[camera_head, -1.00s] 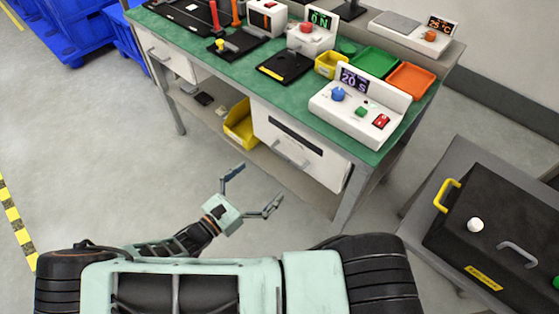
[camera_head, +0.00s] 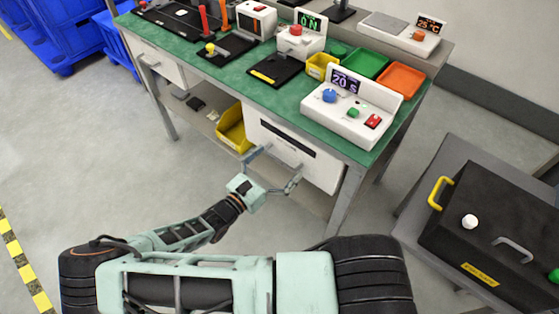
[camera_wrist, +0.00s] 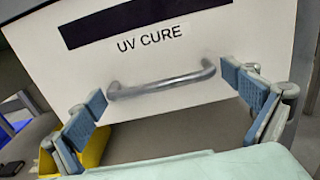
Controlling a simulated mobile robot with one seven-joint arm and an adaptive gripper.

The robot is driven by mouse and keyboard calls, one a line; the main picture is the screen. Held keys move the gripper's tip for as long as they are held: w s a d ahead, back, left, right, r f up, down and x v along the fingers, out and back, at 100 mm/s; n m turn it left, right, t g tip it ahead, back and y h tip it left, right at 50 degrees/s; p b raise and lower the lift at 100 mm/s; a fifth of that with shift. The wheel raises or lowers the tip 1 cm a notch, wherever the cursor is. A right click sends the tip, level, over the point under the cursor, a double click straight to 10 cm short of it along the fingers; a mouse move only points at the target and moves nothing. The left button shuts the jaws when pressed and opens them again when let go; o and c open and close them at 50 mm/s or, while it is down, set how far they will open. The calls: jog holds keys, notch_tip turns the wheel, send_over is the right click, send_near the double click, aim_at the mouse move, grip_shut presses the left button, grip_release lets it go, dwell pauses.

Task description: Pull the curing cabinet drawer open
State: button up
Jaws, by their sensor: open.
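The curing cabinet (camera_head: 322,168) is a white box under the right part of the green workbench, with a dark slot on its front. In the wrist view its drawer front (camera_wrist: 200,52) reads "UV CURE" and looks closed. A grey bar handle (camera_wrist: 162,87) runs across the lower front. My gripper (camera_head: 272,168) is open in front of the cabinet. In the wrist view its blue-padded fingers (camera_wrist: 168,97) stand apart, one near each end of the handle. I cannot tell whether they touch it.
A yellow bin (camera_head: 231,128) sits on the lower shelf left of the cabinet. The bench leg (camera_head: 345,200) stands to its right. A grey side table with a black case (camera_head: 490,225) is at the far right. The floor (camera_head: 110,170) at left is clear.

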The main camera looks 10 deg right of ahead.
jog(key=c, duration=1.4)
jog(key=b+v, duration=0.2)
jog(key=v, duration=2.2)
jog(key=shift+d+b, duration=0.1)
jog(key=shift+b, duration=0.3)
jog(key=o, duration=1.4)
